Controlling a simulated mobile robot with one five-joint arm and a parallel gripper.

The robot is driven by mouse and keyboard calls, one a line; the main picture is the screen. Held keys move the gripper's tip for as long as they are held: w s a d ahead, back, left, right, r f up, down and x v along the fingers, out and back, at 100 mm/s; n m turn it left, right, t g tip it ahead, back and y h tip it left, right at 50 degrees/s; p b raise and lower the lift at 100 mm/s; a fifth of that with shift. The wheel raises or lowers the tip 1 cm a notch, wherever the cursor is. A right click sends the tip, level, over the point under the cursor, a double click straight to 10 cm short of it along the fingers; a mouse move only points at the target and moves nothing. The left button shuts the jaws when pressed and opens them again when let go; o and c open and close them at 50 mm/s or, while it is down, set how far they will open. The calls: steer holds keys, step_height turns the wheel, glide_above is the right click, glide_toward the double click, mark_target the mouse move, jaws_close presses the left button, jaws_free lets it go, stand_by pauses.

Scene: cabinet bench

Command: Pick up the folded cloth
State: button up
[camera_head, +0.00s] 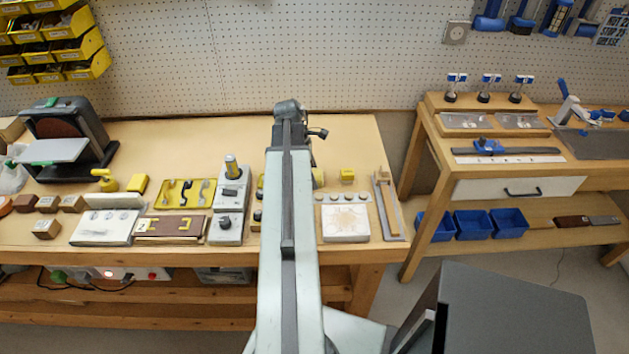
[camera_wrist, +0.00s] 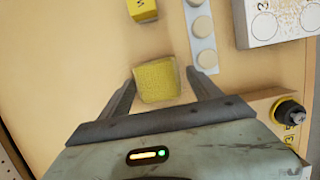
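The folded cloth (camera_wrist: 157,82) is a small yellow, rough-textured square on the wooden bench top. In the head view its right part (camera_head: 318,177) shows just right of my arm. My gripper (camera_wrist: 161,80) is open in the wrist view, with one finger on each side of the cloth. Small gaps show between the cloth and both fingers, and I cannot tell how high the tips are above the bench. In the head view the fingers are hidden behind my arm.
A yellow marked block (camera_wrist: 142,10) lies beyond the cloth, also in the head view (camera_head: 347,176). A strip of round discs (camera_wrist: 203,25), a white stained board (camera_wrist: 275,18) and a black knob (camera_wrist: 288,112) are close by. Bare bench lies left of the cloth in the wrist view.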

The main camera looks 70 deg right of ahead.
steer(key=c, duration=1)
step_height(320, 180, up, 10)
steer(key=p, duration=1)
